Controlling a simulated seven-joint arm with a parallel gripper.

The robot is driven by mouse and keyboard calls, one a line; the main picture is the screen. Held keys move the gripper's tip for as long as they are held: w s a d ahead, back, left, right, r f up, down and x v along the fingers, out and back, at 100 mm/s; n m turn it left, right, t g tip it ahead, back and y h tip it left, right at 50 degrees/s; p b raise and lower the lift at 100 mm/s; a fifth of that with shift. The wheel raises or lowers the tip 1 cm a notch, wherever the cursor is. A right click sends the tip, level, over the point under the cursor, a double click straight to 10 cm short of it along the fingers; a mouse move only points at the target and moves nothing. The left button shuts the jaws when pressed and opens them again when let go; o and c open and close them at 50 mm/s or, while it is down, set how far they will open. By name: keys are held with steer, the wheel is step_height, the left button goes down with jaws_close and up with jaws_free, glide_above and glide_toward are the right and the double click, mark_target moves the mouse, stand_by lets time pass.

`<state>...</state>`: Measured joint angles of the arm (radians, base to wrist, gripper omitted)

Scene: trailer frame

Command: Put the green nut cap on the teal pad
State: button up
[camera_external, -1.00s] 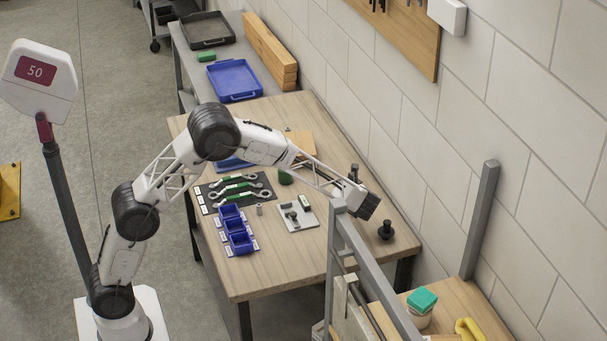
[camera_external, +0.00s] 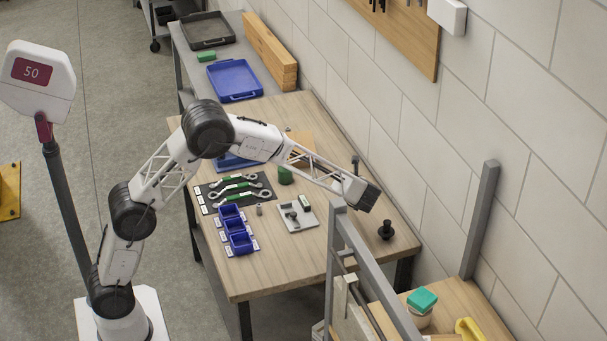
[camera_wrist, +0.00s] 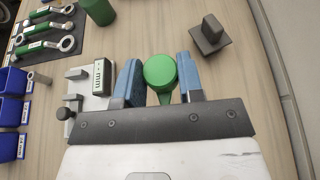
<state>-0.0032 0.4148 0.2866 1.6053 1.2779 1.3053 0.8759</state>
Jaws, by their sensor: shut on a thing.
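In the wrist view a round green cap (camera_wrist: 159,72) sits between the two blue fingers of my gripper (camera_wrist: 160,82), which is shut on it. In the external view my gripper (camera_external: 368,196) is above the right side of the wooden table; I cannot make out the cap there. A flat teal piece (camera_external: 422,300), which may be the teal pad, rests on top of a pale container on the bench at the lower right, well apart from my gripper.
A grey fixture plate (camera_external: 298,218), blue bins (camera_external: 238,236), green-handled wrenches (camera_external: 240,188) and a green cylinder (camera_external: 285,175) are on the table (camera_external: 285,270). A black knob-shaped part (camera_external: 386,230) stands near its right edge. A grey metal frame (camera_external: 365,255) rises between table and bench.

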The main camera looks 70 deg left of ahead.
steer(key=w+d+r+m+t+h, duration=0.4)
steer(key=d+m+t+h, duration=0.15)
steer(key=d, duration=0.75)
steer(key=w+d+r+m+t+h, duration=0.35)
steer(key=d+m, duration=0.35)
steer(key=d, duration=0.6)
steer(key=w+d+r+m+t+h, duration=0.3)
steer(key=d+r+m+t+h, duration=0.25)
steer(key=d, duration=0.85)
steer(key=s+d+r+m+g+h, duration=0.3)
steer(key=s+d+r+m, duration=0.1)
steer(key=d, duration=0.5)
steer(key=s+d+r+m+g+h, duration=0.3)
steer(key=s+d+r+m+h, duration=0.1)
steer(key=d, duration=0.5)
steer(key=s+d+r+m+g+h, duration=0.3)
steer(key=s+d+r+m+h, duration=0.1)
steer(key=s+d, duration=0.4)
steer(key=shift+d+r+m, duration=0.15)
steer(key=shift+d+m, duration=0.45)
steer(key=shift+m, duration=0.1)
